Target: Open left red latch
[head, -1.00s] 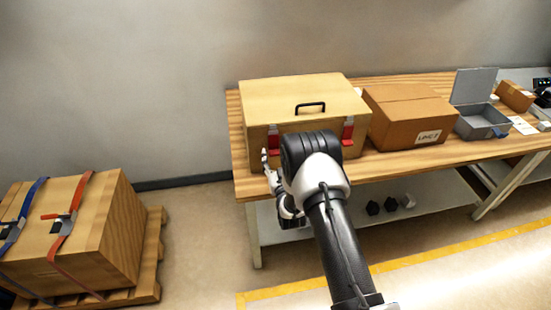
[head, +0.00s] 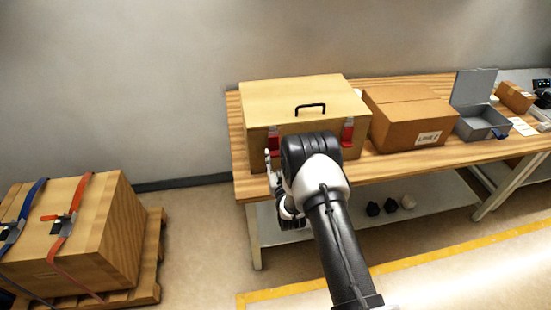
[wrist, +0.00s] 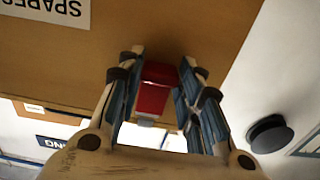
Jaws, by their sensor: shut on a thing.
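A light wooden box (head: 300,93) with a black handle on its lid stands on the left end of the bench. Its left red latch (head: 273,141) and right red latch (head: 347,134) are on the front face. My gripper (wrist: 163,72) is shut on the left red latch, whose red body (wrist: 153,90) shows between the two fingers in the wrist view. In the head view my arm hides much of my gripper and the lower front of the box. Whether the latch has swung from the box face cannot be told.
A cardboard box (head: 408,112) stands close to the right of the wooden box. An open grey case (head: 483,122) is farther right. A strapped crate (head: 75,230) sits on a pallet at the left. The floor between pallet and bench is clear.

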